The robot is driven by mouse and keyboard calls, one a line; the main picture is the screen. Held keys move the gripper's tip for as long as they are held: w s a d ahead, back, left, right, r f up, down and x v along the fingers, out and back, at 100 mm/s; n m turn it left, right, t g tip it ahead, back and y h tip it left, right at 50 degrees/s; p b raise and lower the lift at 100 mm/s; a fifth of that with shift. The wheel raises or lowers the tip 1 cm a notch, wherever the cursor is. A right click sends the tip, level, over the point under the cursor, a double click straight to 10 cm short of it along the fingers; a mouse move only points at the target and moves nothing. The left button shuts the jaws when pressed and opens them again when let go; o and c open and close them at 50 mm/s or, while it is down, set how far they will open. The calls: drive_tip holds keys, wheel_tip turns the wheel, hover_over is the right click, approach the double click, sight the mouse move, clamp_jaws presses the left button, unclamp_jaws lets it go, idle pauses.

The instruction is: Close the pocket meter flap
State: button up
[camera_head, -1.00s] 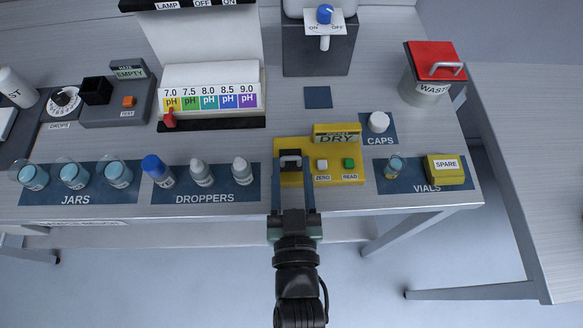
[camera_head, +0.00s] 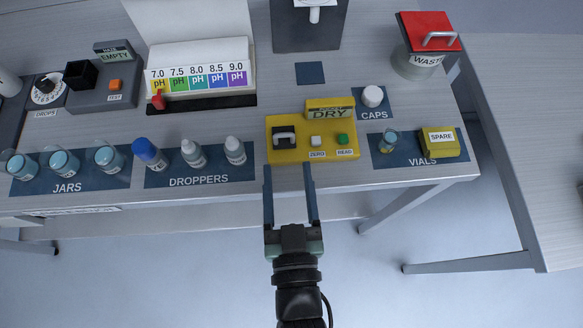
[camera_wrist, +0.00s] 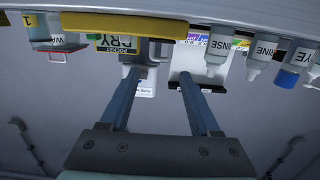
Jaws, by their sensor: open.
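The yellow pocket meter (camera_head: 300,155) sits near the front edge of the bench, its display reading DRY. Its flap (camera_head: 284,138) is on the meter's left part, a black square with a pale handle; I cannot tell for certain whether it lies fully flat. The white ZERO and green READ buttons sit to its right. My gripper (camera_head: 288,168) is open and empty, with fingertips in front of the meter and apart from the flap. In the wrist view, the open fingers (camera_wrist: 160,75) point toward the bench, and the meter's yellow front edge (camera_wrist: 125,24) shows at the top.
Droppers (camera_head: 193,153) and jars (camera_head: 65,163) stand left of the meter. A cap (camera_head: 372,96), a vial (camera_head: 388,141) and a yellow SPARE block (camera_head: 441,146) are right of it. The red-lidded waste bin (camera_head: 415,68) is at back right. Open space lies before the bench.

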drive_tip(key=s, duration=0.7)
drive_tip(key=shift+s+r+b, duration=0.15)
drive_tip(key=shift+r+b, duration=0.2)
drive_tip(key=w+a+r+t+p, duration=0.1)
drive_tip(key=w+r+t, duration=0.1)
drive_tip(key=w+r, duration=0.55)
drive_tip(key=w+a+r+t+y+p, duration=0.15)
drive_tip(key=w+r, duration=0.35)
drive_tip(key=r, duration=0.5)
drive_tip(key=w+r+t, duration=0.2)
drive_tip(key=w+r, duration=0.4)
drive_tip(key=r, duration=0.3)
drive_tip(key=s+r+t+p, duration=0.1)
drive_tip(key=s+r+t, duration=0.1)
drive_tip(key=r, duration=1.2)
drive_tip(key=s+d+r+t+h+p, duration=0.1)
drive_tip(key=s+r+t, duration=0.1)
drive_tip(key=r, duration=1.3)
drive_tip(key=shift+d+t, duration=0.2)
drive_tip(key=shift+t, duration=0.25)
drive_tip(key=shift+f+h, duration=0.15)
drive_tip(key=shift+h, duration=0.1)
